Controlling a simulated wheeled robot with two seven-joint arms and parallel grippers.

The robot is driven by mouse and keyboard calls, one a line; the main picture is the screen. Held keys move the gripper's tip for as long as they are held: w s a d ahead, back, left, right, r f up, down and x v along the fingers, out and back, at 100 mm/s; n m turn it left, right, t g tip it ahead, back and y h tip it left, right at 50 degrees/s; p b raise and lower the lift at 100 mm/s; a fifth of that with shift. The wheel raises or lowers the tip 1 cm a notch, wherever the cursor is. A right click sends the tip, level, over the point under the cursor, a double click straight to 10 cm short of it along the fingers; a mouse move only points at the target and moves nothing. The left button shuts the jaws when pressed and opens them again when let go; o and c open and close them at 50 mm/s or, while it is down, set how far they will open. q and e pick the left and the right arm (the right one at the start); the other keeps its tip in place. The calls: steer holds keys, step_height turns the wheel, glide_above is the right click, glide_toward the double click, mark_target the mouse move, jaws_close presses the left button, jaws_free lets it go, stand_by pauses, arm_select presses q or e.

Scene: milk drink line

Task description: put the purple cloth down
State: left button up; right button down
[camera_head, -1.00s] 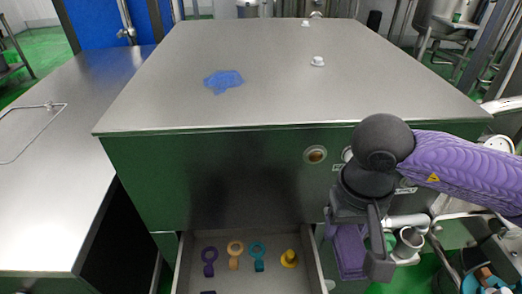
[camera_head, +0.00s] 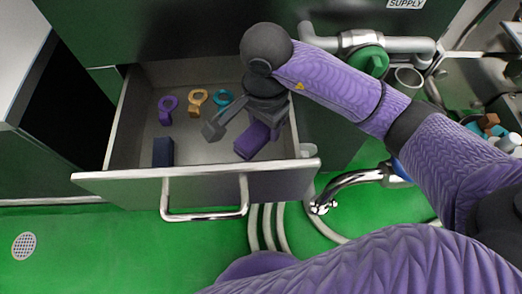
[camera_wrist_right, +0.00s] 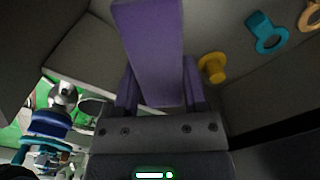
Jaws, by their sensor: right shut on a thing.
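The purple cloth (camera_head: 252,139) looks like a folded, long block. My right gripper (camera_head: 243,128) is shut on it inside the open drawer (camera_head: 122,122), toward the drawer's right side. The cloth also shows in the right wrist view (camera_wrist_right: 150,45), between the two fingers and pointing away from the wrist. I cannot tell whether the cloth touches the drawer floor. My left gripper is not in view.
The drawer holds a purple ring-ended piece (camera_head: 167,108), an orange one (camera_head: 197,100), a teal one (camera_head: 222,100) and a dark blue block (camera_head: 163,152). A yellow piece (camera_wrist_right: 213,67) lies close beside the cloth. The drawer's front-middle floor is clear. A pipe with a green valve (camera_head: 366,60) stands right.

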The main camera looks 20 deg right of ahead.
steer(key=b, duration=0.1)
glide_above(264, 152)
step_height(264, 152, down, 4)
steer(key=shift+f, duration=0.1)
step_height(264, 152, down, 4)
steer(key=shift+r+b, duration=0.1)
steer(key=shift+b, duration=1.15)
steer(key=shift+r, duration=0.1)
steer(key=shift+f, duration=0.2)
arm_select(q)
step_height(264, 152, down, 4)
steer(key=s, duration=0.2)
arm_select(e)
steer(key=shift+c, duration=0.7)
jaws_free()
steer(key=shift+r, duration=0.35)
step_height(264, 152, up, 12)
steer(key=p, duration=0.7)
steer(key=shift+f, duration=0.2)
steer(key=shift+r, duration=0.15)
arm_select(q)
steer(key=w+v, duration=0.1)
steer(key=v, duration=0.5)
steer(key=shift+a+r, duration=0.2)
